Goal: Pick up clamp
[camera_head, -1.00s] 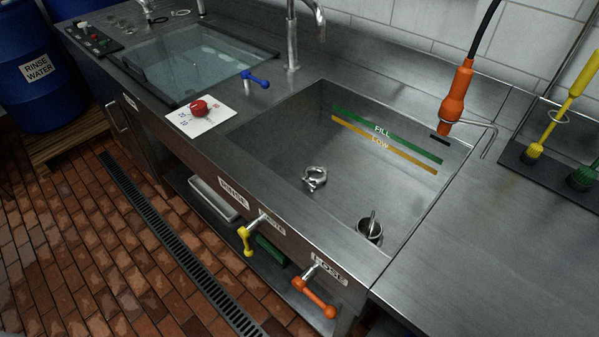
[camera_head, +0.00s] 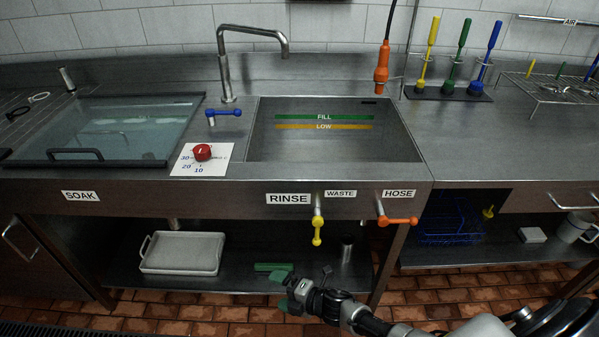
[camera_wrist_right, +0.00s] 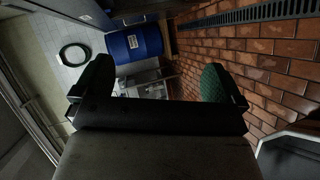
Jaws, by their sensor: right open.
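No clamp can be made out for sure now. The rinse sink (camera_head: 300,147) shows its back wall with FILL and LOW stripes, but its floor is hidden behind the front edge. A shiny ring-shaped metal piece that may be the clamp lay on that floor in the earlier head view. My right gripper (camera_head: 283,290) is low in front of the sink cabinet, below counter height, pointing left. In the right wrist view my right gripper (camera_wrist_right: 155,82) is open, with nothing between its green-padded fingers. My left gripper is not in view.
A tap (camera_head: 226,70) stands behind the sink. Yellow (camera_head: 317,232) and orange (camera_head: 400,220) valve handles stick out from the front. A lidded soak basin (camera_head: 110,130) is at left, brushes (camera_head: 457,60) at right. A blue barrel (camera_wrist_right: 136,43) shows in the wrist view.

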